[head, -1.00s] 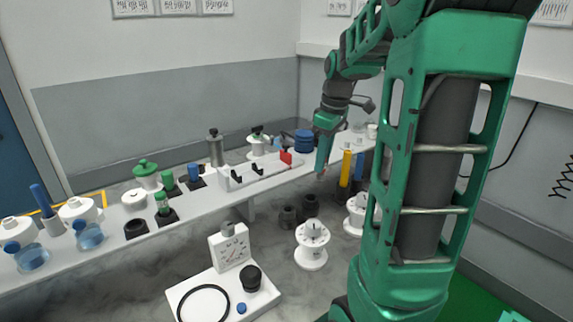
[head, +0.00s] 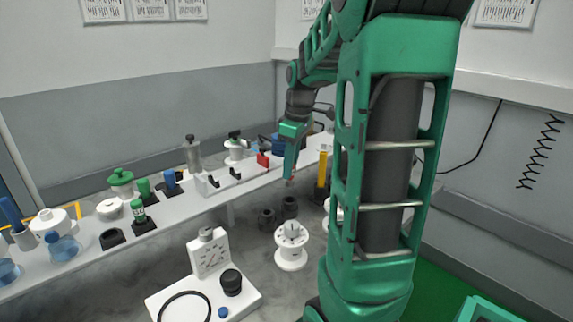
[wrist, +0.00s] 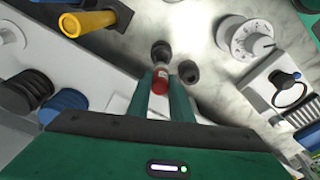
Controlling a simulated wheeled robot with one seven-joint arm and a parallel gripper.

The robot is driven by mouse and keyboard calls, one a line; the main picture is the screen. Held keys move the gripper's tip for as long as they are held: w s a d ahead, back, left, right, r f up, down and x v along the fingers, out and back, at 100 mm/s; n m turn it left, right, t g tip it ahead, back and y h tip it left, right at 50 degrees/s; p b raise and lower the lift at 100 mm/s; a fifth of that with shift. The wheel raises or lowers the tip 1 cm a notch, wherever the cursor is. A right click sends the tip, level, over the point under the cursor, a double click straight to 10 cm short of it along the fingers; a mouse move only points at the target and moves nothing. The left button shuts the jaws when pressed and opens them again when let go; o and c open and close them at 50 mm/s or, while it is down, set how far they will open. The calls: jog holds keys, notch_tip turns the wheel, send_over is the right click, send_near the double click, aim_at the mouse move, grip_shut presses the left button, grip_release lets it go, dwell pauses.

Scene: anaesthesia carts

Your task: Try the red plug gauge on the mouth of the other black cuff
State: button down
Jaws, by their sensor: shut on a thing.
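The red plug gauge (wrist: 160,79), with a small pale label, is held between the two green fingers of my gripper (wrist: 161,92) in the wrist view. In the head view my gripper (head: 290,178) points down above and behind the two black cuffs. The cuffs stand close together on the grey bench, the left one (head: 266,219) and the right one (head: 289,206). In the wrist view one cuff (wrist: 161,51) lies just beyond the gauge and is partly covered by it; the other (wrist: 190,74) is to its right. The gauge appears apart from both; its height is unclear.
A white spool-like part (head: 291,256) stands right of the cuffs. A white gauge stand (head: 210,257) with a black ring is in front. The white shelf (head: 165,226) behind carries a holder with a red piece (head: 263,160). A yellow cylinder (head: 321,176) stands near my arm.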

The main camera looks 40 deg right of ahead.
aim_at(290, 186)
jog(key=shift+f, duration=2.35)
jog(key=shift+s+f, duration=0.1)
jog(key=shift+f, duration=1.25)
dwell(1.9)
jog(key=shift+r, duration=0.1)
dwell(0.7)
jog(key=shift+r, duration=3.45)
